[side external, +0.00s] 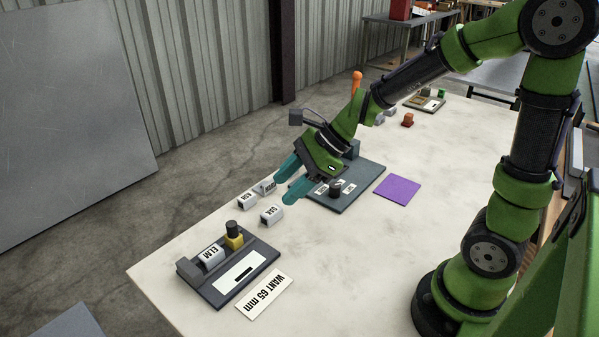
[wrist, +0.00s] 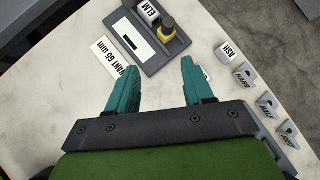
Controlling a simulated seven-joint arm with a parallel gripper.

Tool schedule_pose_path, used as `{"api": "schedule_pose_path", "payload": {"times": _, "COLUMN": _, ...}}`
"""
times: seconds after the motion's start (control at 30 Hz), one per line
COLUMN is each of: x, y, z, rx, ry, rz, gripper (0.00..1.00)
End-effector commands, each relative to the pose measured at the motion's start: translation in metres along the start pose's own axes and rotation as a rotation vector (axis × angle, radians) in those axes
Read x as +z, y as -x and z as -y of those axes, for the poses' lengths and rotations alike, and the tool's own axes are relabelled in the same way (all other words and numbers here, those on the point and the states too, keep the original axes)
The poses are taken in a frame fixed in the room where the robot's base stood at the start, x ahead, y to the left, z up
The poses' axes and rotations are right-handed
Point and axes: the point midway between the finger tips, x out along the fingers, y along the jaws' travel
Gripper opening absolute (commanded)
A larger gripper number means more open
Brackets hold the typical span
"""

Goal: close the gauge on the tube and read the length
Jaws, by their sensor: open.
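The gauge (side external: 252,287) is a dark base at the table's near left end, with a grey fixed block (side external: 190,270), a yellow sliding jaw (side external: 234,241) with a dark knob, and a white panel (side external: 240,270) bearing a dark bar. No number is readable on it. A white tube marked ELM (side external: 211,256) lies between block and jaw; I cannot tell whether the jaw touches it. The wrist view shows the tube (wrist: 148,12) and jaw (wrist: 170,34) ahead of my fingers. My gripper (side external: 284,188) is open and empty, above the table, apart from the gauge.
A card reading WANT 65 mm (side external: 264,295) lies beside the gauge. A dark board (side external: 359,180) with a knob and a purple square (side external: 398,188) are farther along. The table's near middle is clear.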

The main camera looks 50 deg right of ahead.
Motion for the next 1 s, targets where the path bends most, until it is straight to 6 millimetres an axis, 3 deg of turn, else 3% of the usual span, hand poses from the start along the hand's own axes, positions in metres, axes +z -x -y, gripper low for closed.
{"api": "schedule_pose_path", "payload": {"times": 0.13, "x": 0.01, "y": 0.001, "z": 0.014, "rx": -0.043, "ry": -0.238, "rz": 0.052, "gripper": 0.51}}
{"api": "schedule_pose_path", "payload": {"times": 0.37, "x": 0.011, "y": -0.014, "z": 0.013, "rx": -0.039, "ry": -0.286, "rz": 0.052, "gripper": 0.51}}
{"api": "schedule_pose_path", "payload": {"times": 1.0, "x": 0.016, "y": -0.144, "z": 0.018, "rx": -0.037, "ry": -0.28, "rz": 0.049, "gripper": 0.51}}
